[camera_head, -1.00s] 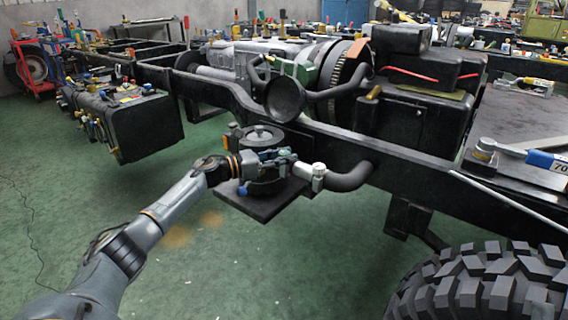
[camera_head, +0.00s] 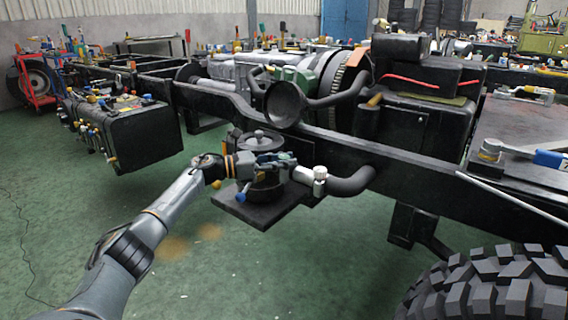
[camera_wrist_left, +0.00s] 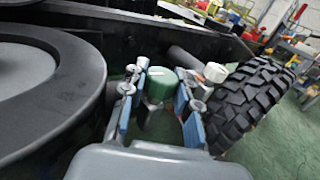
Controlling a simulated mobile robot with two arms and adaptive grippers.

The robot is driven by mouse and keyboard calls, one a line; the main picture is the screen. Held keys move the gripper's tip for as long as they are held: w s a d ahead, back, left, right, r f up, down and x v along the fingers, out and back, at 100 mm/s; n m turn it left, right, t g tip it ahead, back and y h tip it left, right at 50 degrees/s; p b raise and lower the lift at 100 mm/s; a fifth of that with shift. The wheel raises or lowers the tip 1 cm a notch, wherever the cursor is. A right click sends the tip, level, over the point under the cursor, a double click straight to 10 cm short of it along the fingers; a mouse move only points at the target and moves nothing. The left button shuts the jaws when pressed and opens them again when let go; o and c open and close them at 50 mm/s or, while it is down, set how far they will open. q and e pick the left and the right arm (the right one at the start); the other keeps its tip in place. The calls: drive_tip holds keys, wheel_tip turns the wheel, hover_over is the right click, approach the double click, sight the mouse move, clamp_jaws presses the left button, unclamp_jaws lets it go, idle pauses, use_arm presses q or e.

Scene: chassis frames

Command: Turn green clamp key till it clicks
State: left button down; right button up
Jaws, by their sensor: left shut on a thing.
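The green clamp key (camera_wrist_left: 160,84) shows in the left wrist view as a round green knob on a pale stem. My left gripper (camera_wrist_left: 158,98) is shut on it, one blue-padded finger on each side. In the head view my left gripper (camera_head: 284,160) reaches in beside the black round canister (camera_head: 262,142) on its dark plate, and its fingers mostly hide the key. A white-capped fitting (camera_head: 319,178) on the pipe is just right of the gripper. Whether the key has clicked cannot be seen. My right gripper is not in view.
The black chassis rail (camera_head: 340,150) runs close behind the gripper, with a black elbow hose (camera_head: 352,182) to the right. A large tyre (camera_head: 490,290) stands at the front right. The green floor at the front left is clear.

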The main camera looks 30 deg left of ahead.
use_arm(q)
drive_tip(key=shift+r, duration=0.1)
drive_tip(key=c, duration=1.3)
unclamp_jaws()
drive_tip(key=shift+o, duration=0.2)
drive_tip(key=v, duration=1.1)
drive_tip(key=shift+s+a, duration=0.25)
drive_tip(key=shift+s, duration=0.1)
drive_tip(key=shift+o, duration=0.5)
